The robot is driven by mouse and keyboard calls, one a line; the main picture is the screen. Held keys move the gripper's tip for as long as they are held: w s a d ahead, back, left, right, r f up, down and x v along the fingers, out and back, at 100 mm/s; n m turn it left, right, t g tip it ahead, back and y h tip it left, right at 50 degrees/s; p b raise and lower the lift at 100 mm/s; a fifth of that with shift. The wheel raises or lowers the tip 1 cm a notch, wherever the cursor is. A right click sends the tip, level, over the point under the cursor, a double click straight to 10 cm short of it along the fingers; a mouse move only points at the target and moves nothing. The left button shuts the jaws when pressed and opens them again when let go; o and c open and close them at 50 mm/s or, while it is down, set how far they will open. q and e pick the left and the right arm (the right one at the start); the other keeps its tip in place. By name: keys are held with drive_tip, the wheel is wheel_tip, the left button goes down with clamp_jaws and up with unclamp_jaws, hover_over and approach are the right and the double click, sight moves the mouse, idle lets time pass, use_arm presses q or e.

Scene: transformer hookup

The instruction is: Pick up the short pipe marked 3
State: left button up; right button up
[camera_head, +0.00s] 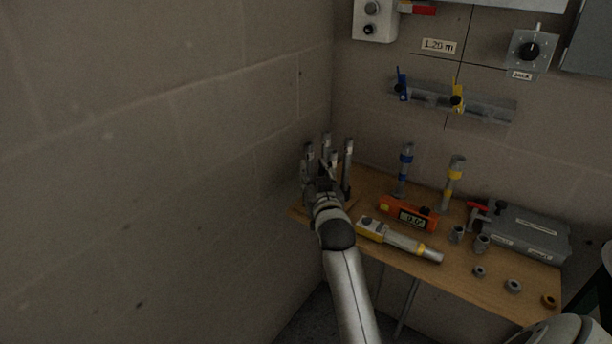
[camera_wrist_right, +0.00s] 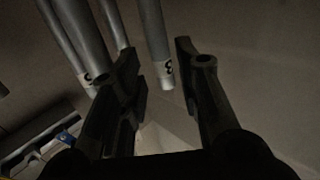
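The short pipe marked 3 (camera_wrist_right: 155,42) is a grey tube in the right wrist view, with a pale label bearing a dark 3 near its lower end. It lies between the two dark fingers of my right gripper (camera_wrist_right: 157,60), which stand apart with a gap on the right side. I cannot tell whether the left finger touches it. In the head view my right gripper (camera_head: 322,178) is at the table's left end, among several upright grey pipes (camera_head: 348,160); their labels are unreadable there. My left gripper is not in view.
Other labelled pipes (camera_wrist_right: 82,40) stand close left of the fingers. The wooden table (camera_head: 460,275) holds an orange meter (camera_head: 408,212), a yellow-grey tool (camera_head: 400,240), blue-banded (camera_head: 405,168) and yellow-banded (camera_head: 453,182) tubes, small fittings and a grey case (camera_head: 525,232). A wall (camera_head: 170,150) is close on the left.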

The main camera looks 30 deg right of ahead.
sight(310, 163)
drive_tip(key=shift+p+x, duration=0.3)
drive_tip(key=shift+x, duration=2.95)
clamp_jaws()
